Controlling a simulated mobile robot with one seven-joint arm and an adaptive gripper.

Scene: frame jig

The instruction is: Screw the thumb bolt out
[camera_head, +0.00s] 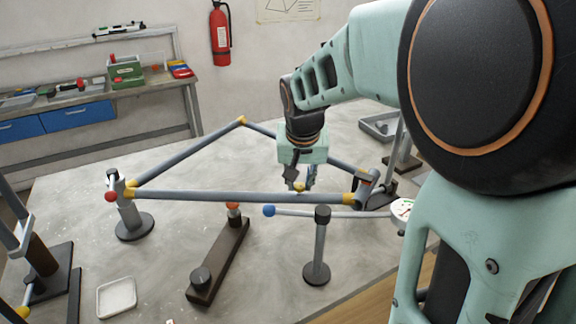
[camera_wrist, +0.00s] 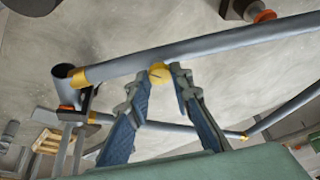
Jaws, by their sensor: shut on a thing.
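The thumb bolt (camera_wrist: 159,74) is a small yellow knob. It sits against the grey tube of the bicycle-like frame (camera_head: 230,196) in the wrist view, and how far it is threaded in cannot be seen. My gripper (camera_wrist: 161,79) points down over the frame with its blue-grey fingers on both sides of the bolt, shut on it. In the head view my gripper (camera_head: 305,187) is behind the front tube, near its right part. The yellow bolt (camera_head: 299,187) shows only as a small patch there. The frame has yellow joints and rests on jig posts.
A post with a blue-tipped arm (camera_head: 317,262) stands in front of the frame. A dark bar with a knob (camera_head: 220,262) lies left of it. A white tray (camera_head: 117,298) is at front left, and a dial gauge (camera_head: 401,210) at right. The table between them is mostly clear.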

